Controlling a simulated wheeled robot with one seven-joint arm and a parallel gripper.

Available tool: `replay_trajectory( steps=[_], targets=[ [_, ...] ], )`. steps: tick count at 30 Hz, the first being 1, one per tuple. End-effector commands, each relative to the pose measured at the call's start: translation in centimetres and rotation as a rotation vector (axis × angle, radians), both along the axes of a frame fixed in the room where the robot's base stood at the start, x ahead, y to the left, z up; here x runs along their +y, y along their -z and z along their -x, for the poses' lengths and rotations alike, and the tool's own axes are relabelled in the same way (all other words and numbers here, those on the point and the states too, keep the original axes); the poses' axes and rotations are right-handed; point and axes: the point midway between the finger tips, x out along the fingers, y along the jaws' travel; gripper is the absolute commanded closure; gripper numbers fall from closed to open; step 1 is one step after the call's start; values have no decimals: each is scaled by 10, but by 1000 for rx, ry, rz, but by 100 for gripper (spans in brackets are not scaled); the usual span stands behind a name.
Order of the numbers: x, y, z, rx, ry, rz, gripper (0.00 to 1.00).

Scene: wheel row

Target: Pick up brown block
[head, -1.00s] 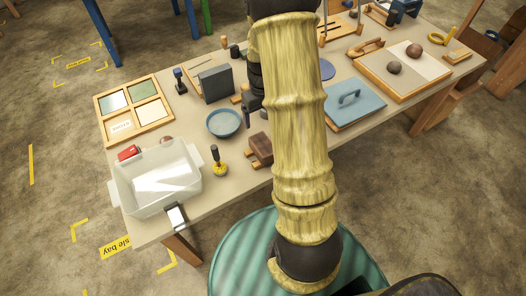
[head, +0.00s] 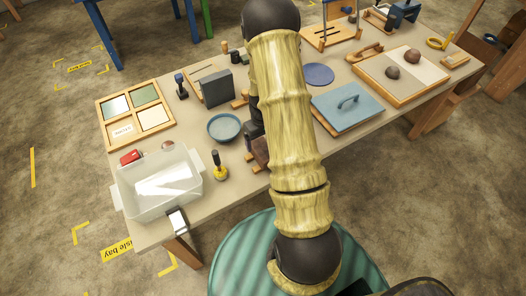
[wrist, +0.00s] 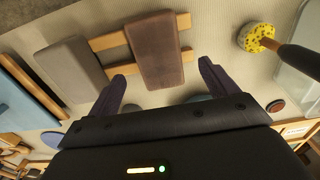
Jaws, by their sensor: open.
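The brown block (wrist: 157,52) lies across two light wooden rails in the wrist view. In the head view the brown block (head: 259,153) is partly hidden behind my arm. My gripper (wrist: 161,72) is open and empty, with its dark fingers spread wider than the block. In the wrist picture one fingertip is at each side of the block's lower end. I see no contact, and the height gap is hard to judge. In the head view the gripper is mostly hidden by the arm, close to the block.
A grey block (wrist: 68,72) lies beside the brown one. A yellow-based tool with a dark handle (head: 219,166) and a clear bin (head: 160,183) stand to the left. A blue bowl (head: 224,126) is behind. A blue lidded panel (head: 346,108) lies to the right.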

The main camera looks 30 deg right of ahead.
Motion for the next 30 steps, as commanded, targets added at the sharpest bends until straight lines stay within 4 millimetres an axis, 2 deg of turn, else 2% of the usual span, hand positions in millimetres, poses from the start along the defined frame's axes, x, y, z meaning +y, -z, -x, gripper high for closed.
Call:
replay_trajectory(
  steps=[3,6,20,30],
  targets=[
    [0,14,0,2,0,-1,15],
    [0,20,0,1,0,0,15],
    [0,28,1,1,0,0,15],
    [-1,66,4,2,0,0,15]
  ],
)
